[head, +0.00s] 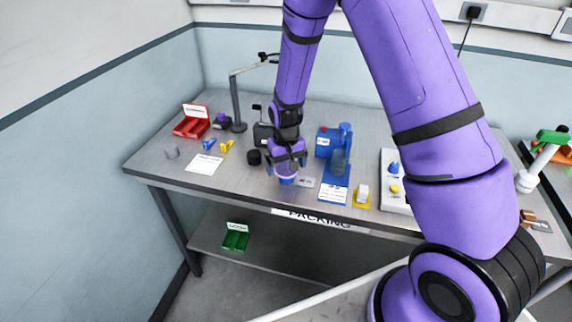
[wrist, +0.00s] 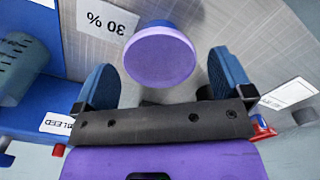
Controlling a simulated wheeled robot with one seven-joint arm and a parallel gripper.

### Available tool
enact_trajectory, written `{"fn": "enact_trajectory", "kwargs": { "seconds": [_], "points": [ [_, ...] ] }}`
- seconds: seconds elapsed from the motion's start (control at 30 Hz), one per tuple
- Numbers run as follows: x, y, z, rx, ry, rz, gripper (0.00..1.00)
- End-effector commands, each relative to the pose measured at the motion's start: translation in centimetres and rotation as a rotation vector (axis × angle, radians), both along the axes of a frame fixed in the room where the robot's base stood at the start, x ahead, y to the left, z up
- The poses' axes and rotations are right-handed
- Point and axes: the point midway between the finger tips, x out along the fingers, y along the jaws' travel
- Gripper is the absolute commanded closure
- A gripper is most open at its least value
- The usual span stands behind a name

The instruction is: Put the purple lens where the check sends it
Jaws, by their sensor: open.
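A round piece with a lavender-purple face and a blue rim, which looks like the purple lens (head: 287,179), is near the table's front edge, below my gripper (head: 286,168). In the wrist view the purple lens (wrist: 160,58) lies beyond and between the two blue fingertips of my gripper (wrist: 164,78), with gaps on both sides. The fingers are apart and not touching it. A red bin (head: 191,127) with a label stands at the back left of the table. A green bin (head: 236,241) with a label is on the lower shelf.
A blue station with a bottle (head: 340,160) stands right of my gripper, and a "30 %" card (wrist: 107,18) lies near the lens. A dark round piece (head: 253,157), a lamp stand (head: 238,105) and a white sheet (head: 205,164) are to the left. A white button panel (head: 392,175) is farther right.

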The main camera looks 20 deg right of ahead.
Motion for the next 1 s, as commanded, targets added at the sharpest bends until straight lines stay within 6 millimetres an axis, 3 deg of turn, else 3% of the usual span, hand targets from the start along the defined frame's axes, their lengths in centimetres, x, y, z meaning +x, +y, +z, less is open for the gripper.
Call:
{"fn": "enact_trajectory", "kwargs": {
  "seconds": [0.27, 0.7, 1.0],
  "points": [
    [0.1, 0.0, 2.4, 0.000, -0.003, 0.001, 0.02],
    [0.1, 0.0, 10.4, 0.000, -0.003, 0.001, 0.02],
    [0.0, 0.0, 12.3, 0.000, 0.000, 0.000, 0.02]
  ]
}}
